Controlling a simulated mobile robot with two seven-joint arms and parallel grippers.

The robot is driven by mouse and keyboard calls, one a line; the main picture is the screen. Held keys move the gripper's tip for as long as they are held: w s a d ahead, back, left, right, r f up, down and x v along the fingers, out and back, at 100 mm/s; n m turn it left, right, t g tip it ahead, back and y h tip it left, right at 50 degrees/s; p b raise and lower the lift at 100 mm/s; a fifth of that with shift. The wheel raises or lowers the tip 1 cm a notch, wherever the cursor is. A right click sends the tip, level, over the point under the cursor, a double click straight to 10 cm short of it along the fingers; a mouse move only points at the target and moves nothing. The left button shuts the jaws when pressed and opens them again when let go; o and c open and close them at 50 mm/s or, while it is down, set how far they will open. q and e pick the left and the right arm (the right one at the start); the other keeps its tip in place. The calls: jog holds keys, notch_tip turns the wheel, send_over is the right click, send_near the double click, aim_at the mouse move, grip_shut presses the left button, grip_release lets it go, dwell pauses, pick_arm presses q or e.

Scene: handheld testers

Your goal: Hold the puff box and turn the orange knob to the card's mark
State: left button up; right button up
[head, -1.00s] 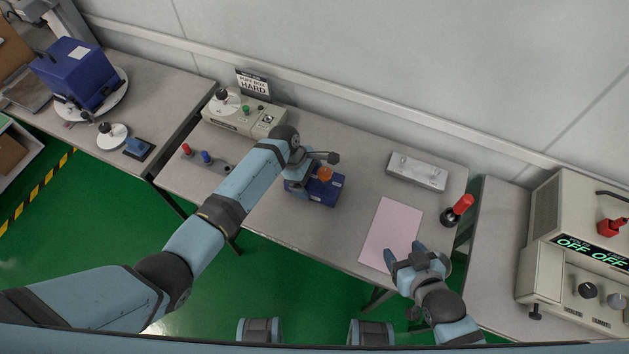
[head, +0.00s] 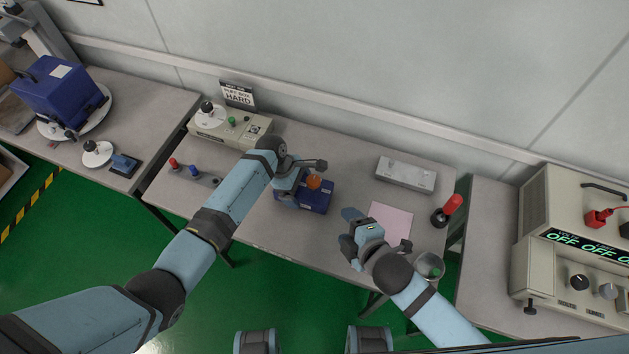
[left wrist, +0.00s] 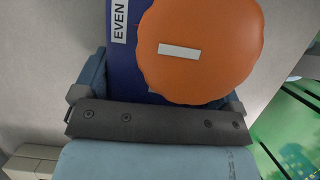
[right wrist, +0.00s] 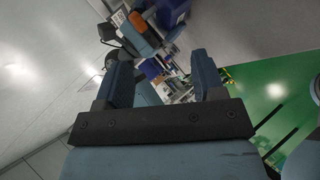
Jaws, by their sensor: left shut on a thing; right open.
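The puff box (head: 318,197) is a small dark blue box on the middle table, with an orange knob (head: 313,182) on its top. My left gripper (head: 287,187) is shut on the puff box at its left end. In the left wrist view the orange knob (left wrist: 200,50) shows a white line mark, and the blue box (left wrist: 122,75) bears a label reading "EVEN". My right gripper (head: 347,228) is open and empty, right of and nearer than the box. The card (head: 240,94) at the back reads "PUFF BOX HARD".
A pink sheet (head: 392,222) lies right of the box, partly behind my right gripper. A red-handled tool (head: 449,209) stands near the right edge. A grey block (head: 405,174) is at the back. A beige device (head: 222,126) stands back left.

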aim_at(314, 181)
jog(key=w+a+f+n, duration=0.1)
jog(key=w+a+n, duration=0.1)
jog(key=w+n, duration=0.2)
jog(key=w+a+f+n+t, duration=0.1)
jog(key=w+n, duration=0.4)
jog(key=n, duration=0.5)
jog(key=w+a+f+n, duration=0.1)
jog(key=w+a+n, duration=0.3)
jog(key=n, duration=0.3)
jog(key=shift+w, duration=0.3)
jog(key=c, duration=0.9)
